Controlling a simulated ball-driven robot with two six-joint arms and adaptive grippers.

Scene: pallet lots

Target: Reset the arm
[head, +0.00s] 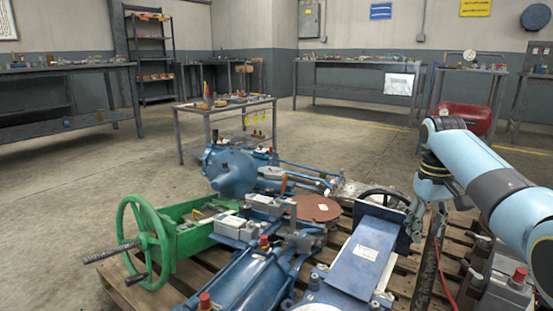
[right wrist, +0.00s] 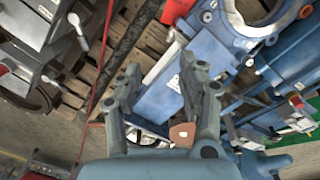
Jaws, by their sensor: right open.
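My right arm (head: 485,170) reaches in from the right in the head view. Its right gripper (head: 427,224) points down over the right side of the loaded pallet, beside a blue machine part with a flat sloping plate (head: 362,252). In the right wrist view the right gripper (right wrist: 162,66) has its two fingers apart, with nothing held between them. The blue part (right wrist: 160,103) lies beyond the fingers; I cannot tell the exact gap. My left gripper is in neither view.
The wooden pallet (head: 122,290) carries several blue machine parts, a green frame with a handwheel (head: 163,240) and a rusty disc (head: 315,208). A small table (head: 222,105) stands behind it. Workbenches line the walls. Open concrete floor (head: 75,185) lies at left.

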